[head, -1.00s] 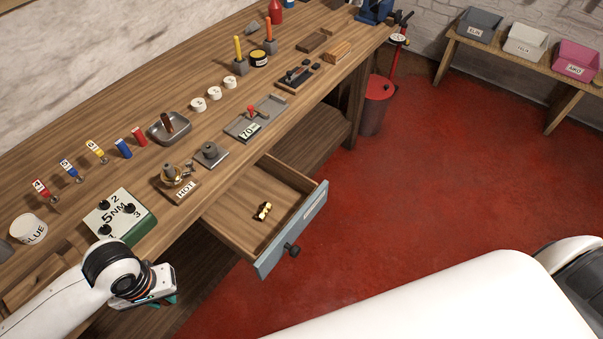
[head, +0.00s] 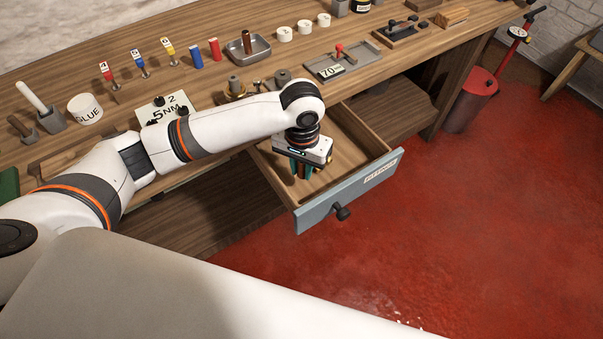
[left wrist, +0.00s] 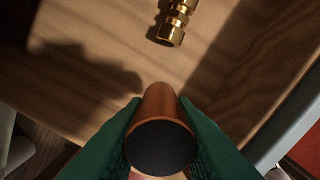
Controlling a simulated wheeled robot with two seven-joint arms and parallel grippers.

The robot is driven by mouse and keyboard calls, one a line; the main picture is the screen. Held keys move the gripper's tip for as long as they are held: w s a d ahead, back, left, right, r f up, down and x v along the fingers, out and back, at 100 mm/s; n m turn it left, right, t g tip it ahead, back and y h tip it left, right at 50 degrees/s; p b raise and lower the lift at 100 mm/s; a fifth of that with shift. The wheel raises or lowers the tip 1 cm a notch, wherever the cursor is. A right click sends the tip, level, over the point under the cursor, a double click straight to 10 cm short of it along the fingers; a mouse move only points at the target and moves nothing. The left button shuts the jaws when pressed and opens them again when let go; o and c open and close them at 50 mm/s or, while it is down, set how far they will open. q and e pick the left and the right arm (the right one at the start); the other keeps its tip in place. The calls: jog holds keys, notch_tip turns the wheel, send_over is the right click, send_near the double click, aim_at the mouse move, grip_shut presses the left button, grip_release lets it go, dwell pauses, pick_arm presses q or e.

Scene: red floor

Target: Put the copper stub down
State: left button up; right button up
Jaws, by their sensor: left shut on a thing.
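My left gripper (head: 304,172) points down over the open drawer (head: 352,191). In the left wrist view its green fingers are shut on the copper stub (left wrist: 160,140), a copper-coloured cylinder with a dark round end facing the camera. The stub is hidden in the head view. The wooden drawer floor (left wrist: 105,75) lies beyond the stub; I cannot tell whether they touch. A brass fitting (left wrist: 175,22) lies on that floor, ahead of the stub and apart from it. My right gripper is not in view.
Red floor (head: 440,230) is open in front.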

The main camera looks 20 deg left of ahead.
aim_at(302, 177)
pick_arm(q)
jog(key=shift+f, duration=2.65)
jog(key=shift+f, duration=0.1)
jog(key=o, duration=1)
notch_tip(302, 177, up, 12)
jog(key=shift+r, duration=0.15)
